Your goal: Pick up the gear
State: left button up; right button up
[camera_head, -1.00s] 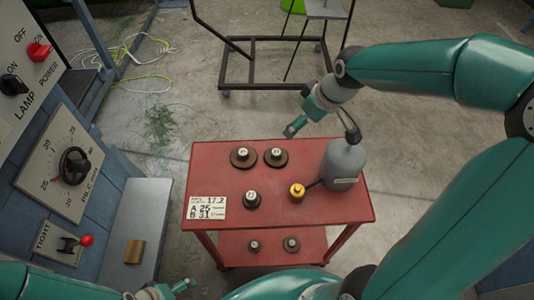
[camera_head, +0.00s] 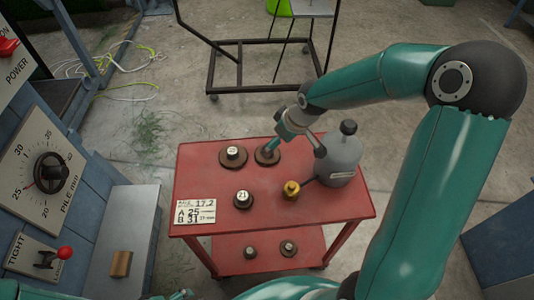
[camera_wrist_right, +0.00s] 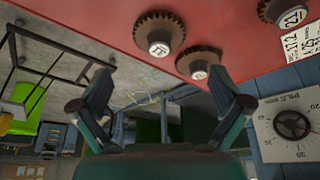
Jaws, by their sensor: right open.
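Several dark toothed gears with white numbered hubs sit on the red cart (camera_head: 325,208). On its top, one is at back left (camera_head: 232,157), one at back right (camera_head: 266,157), and one marked 21 (camera_head: 243,200) stands nearer. Two smaller ones lie on the lower shelf, left (camera_head: 250,253) and right (camera_head: 288,248). My right gripper (camera_head: 293,148) is open and empty at the back right gear, one finger overlapping it in the head view. In the right wrist view, two gears (camera_wrist_right: 160,29) (camera_wrist_right: 199,62) show beyond the spread fingers. Only a sliver of my left gripper (camera_head: 181,295) shows at the bottom edge.
A grey bottle (camera_head: 341,160) stands close right of my right gripper, and a small brass piece (camera_head: 291,190) sits before it. A number card (camera_head: 195,212) lies at the cart's front left. A control panel (camera_head: 40,170) stands left. A metal frame (camera_head: 262,85) is behind.

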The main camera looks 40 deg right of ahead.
aim_at(274, 159)
jog(key=x, duration=0.3)
jog(key=shift+w+f, duration=0.1)
jog(key=shift+f, duration=0.1)
jog(key=shift+w+r+x, duration=0.1)
jog(key=shift+w+x, duration=0.05)
jog(key=shift+x, duration=0.75)
jog(key=shift+w+r+x, duration=0.1)
jog(key=shift+w+x, duration=0.1)
jog(key=shift+x, duration=0.7)
jog(key=shift+w+x, duration=0.15)
jog(key=shift+x, duration=0.75)
jog(key=shift+a, duration=0.1)
jog(key=c, duration=1.3)
jog(key=shift+r, duration=0.1)
